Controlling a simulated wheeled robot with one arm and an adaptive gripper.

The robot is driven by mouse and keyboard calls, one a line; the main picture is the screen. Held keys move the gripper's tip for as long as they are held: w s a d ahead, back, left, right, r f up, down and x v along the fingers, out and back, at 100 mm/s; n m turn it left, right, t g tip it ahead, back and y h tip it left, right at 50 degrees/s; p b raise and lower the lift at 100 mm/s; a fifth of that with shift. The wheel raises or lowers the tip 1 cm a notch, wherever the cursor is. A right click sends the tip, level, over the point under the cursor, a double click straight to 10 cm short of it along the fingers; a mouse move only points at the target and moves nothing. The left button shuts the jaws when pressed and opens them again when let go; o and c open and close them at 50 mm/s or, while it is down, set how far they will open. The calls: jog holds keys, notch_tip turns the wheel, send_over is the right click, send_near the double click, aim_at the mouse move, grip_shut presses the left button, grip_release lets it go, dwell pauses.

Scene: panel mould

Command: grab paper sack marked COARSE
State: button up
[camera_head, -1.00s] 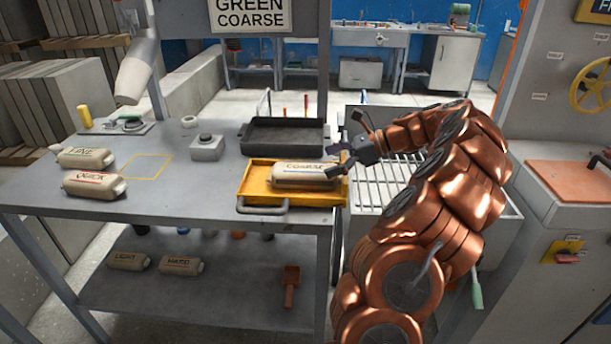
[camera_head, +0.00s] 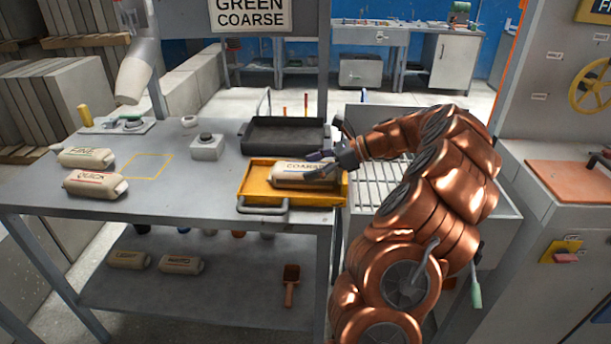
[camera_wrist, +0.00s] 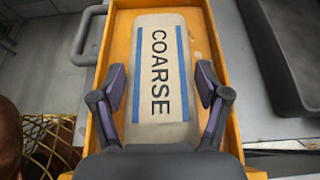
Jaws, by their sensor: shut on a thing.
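The paper sack marked COARSE (camera_head: 290,172) lies in the yellow tray (camera_head: 248,184) on the grey table. In the wrist view the sack (camera_wrist: 160,70) is beige with blue stripes and dark lettering, lying lengthwise away from me. My gripper (camera_head: 322,166) is over the right end of the sack.
A black tray (camera_head: 284,135) stands right behind the yellow one. Sacks marked QUICK (camera_head: 95,184) and FINE (camera_head: 86,157) lie at the table's left. Two more sacks and a scoop (camera_head: 290,285) lie on the lower shelf. A metal grate (camera_head: 378,190) is at the right.

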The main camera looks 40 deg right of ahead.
jog(key=c, duration=0.4)
jog(key=shift+r, duration=0.1)
